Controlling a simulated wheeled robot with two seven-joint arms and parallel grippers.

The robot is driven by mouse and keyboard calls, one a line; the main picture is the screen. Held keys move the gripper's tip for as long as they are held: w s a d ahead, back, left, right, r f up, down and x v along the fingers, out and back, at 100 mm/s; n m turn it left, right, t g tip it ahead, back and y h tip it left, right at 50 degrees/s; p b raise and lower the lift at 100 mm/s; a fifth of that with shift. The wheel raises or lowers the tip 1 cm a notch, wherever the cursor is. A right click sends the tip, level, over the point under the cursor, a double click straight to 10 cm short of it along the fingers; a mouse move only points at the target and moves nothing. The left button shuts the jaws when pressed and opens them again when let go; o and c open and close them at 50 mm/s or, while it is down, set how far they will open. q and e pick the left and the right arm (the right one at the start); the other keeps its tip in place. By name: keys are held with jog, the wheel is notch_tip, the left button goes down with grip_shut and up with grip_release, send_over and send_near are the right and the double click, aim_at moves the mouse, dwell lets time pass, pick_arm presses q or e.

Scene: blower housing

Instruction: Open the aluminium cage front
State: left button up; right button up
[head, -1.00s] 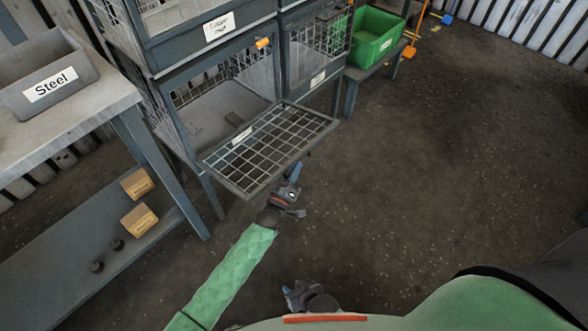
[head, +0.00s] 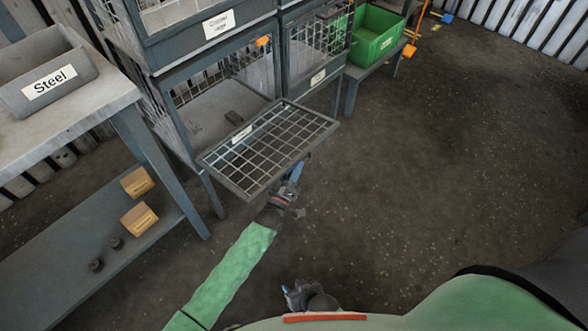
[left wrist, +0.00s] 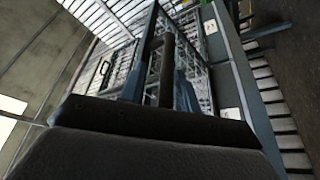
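The aluminium cage front (head: 230,180) is a wire-mesh flap in a grey frame. In the head view it sticks out from the bottom edge of the lower left cage (head: 195,125), close to level, and the cage mouth behind it is uncovered. My left gripper (head: 298,170) is at the flap's free edge. In the left wrist view a dark bar (left wrist: 167,72) stands between its blue fingers; I cannot tell if they clamp it. My right gripper (head: 297,298) is low in the head view, away from the cages; its finger gap is unclear.
A bench (head: 60,125) with a Steel bin (head: 45,85) stands at the left; two tan blocks (head: 138,220) lie on its lower shelf. The copper cage (head: 210,35) is above. A green bin (head: 375,35) stands at the back right. The floor at right is clear.

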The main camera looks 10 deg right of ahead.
pick_arm(q)
jog(key=v, duration=0.7)
jog(key=shift+s+a, duration=0.2)
jog(key=shift+s, duration=0.1)
jog(key=shift+s+a+f, duration=0.1)
jog(key=shift+s+f, duration=0.05)
jog(key=shift+f, duration=0.05)
jog(key=v, duration=0.8)
jog(key=shift+s+a+f, duration=0.15)
jog(key=shift+a+f, duration=0.1)
jog(key=shift+a, duration=0.1)
dwell(0.6)
